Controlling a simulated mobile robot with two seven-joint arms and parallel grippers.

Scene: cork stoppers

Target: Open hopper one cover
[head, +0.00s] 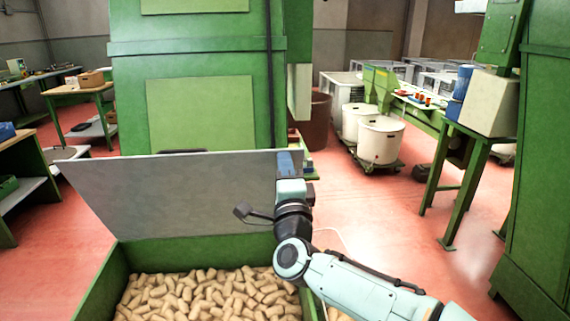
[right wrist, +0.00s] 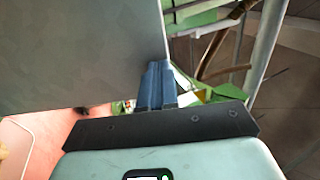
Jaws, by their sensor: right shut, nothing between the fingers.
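The hopper cover (head: 170,195) is a flat grey panel. It stands raised, tilted back at the rear of a green hopper (head: 190,254) full of tan cork stoppers (head: 210,296). My right gripper (head: 290,163) is at the cover's right edge, near its upper corner. In the right wrist view its blue fingers (right wrist: 157,70) are shut together with nothing between them, beside the edge of the cover (right wrist: 80,45). I cannot tell whether they touch it. My left gripper is not in view.
A tall green machine (head: 200,60) stands close behind the cover. More corks show just right of the hopper, partly hidden by my right arm. White drums (head: 380,140) and a green conveyor stand at the back right. Red floor (head: 380,225) is open to the right.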

